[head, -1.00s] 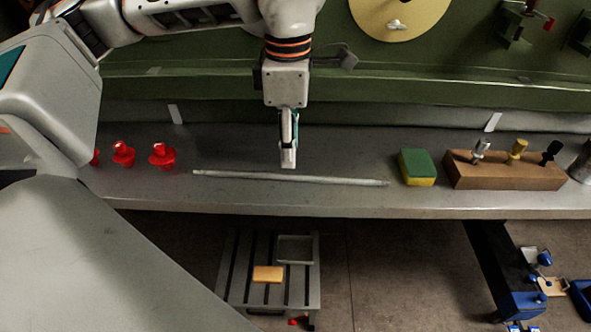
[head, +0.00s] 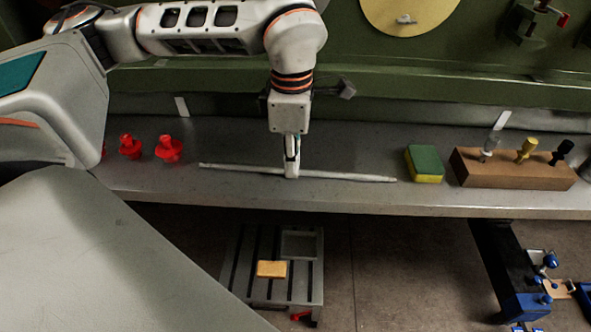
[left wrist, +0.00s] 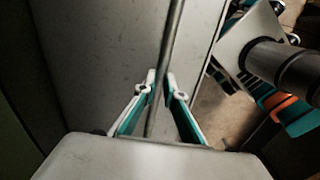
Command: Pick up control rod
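The control rod is a long thin grey rod (head: 235,168) lying on the grey bench, roughly along its front edge. My left gripper (head: 292,174) points down over the middle of the rod, with its fingertips at rod height. In the left wrist view the rod (left wrist: 173,35) runs between the two fingers of my left gripper (left wrist: 161,78). The fingers stand apart on either side of it, with a narrow gap; I see no clear grip. The rod still rests on the bench. My right gripper is not in view.
Red parts (head: 169,149) stand left of the rod. A green-and-yellow sponge (head: 424,164) and a wooden block (head: 512,169) holding several tools stand to the right. A green panel (head: 440,75) rises behind the bench (head: 390,200). A small slotted table (head: 235,280) stands below.

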